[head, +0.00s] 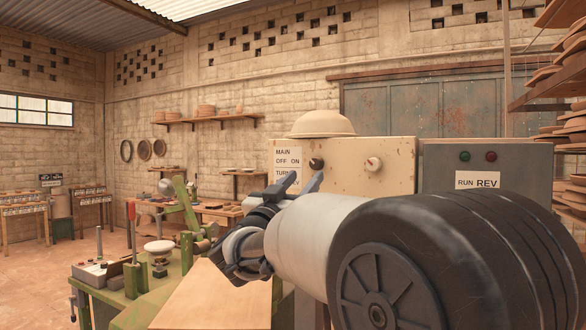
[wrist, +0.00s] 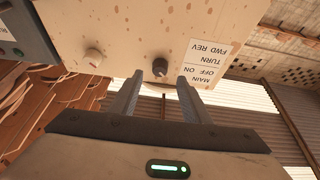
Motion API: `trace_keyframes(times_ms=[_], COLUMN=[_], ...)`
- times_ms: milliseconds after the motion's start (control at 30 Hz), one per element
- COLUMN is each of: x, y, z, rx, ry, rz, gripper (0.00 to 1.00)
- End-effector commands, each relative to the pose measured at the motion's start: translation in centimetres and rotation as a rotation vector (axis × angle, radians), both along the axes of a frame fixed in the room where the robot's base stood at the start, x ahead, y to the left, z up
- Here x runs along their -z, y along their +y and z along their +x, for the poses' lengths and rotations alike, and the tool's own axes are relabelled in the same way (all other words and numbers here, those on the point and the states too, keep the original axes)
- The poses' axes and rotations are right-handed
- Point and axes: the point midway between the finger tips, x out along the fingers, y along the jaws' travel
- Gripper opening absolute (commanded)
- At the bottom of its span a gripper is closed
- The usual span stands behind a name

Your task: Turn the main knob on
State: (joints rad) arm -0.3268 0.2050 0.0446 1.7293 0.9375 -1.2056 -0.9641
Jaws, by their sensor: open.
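A dark round knob (head: 317,163) sits on the front of a cream, rust-spotted panel box (head: 345,150), just right of a label (head: 288,160) reading MAIN OFF ON and TURN. A second, pale knob with a reddish mark (head: 373,164) is further right on the same panel. My gripper (head: 303,181) is open and empty in front of the panel, just below and left of the dark knob in the head view. In the wrist view the dark knob (wrist: 160,67) shows between the two fingertips (wrist: 161,80), not gripped. The pale knob (wrist: 93,58) is off to the left there.
A grey box (head: 478,179) with green and red buttons and a RUN REV label stands right of the panel. A green bench machine (head: 183,215) stands to the left. My arm hides the area below the panel.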

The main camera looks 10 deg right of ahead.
Motion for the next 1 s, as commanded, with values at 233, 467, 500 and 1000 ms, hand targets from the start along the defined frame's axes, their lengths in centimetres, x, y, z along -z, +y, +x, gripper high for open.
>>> trace_keyframes(times_ms=[233,467,500,1000], x=[-1.7,-2.3,-2.3,-2.3], y=[-2.3,-3.0,-3.1,-3.1], z=[3.4,4.5,4.6,4.6], rx=[0.001,-0.001,0.000,0.000], ry=[0.000,0.000,0.000,0.000], rz=[0.000,0.000,0.000,0.000], gripper=[0.43,0.43,0.43,0.03])
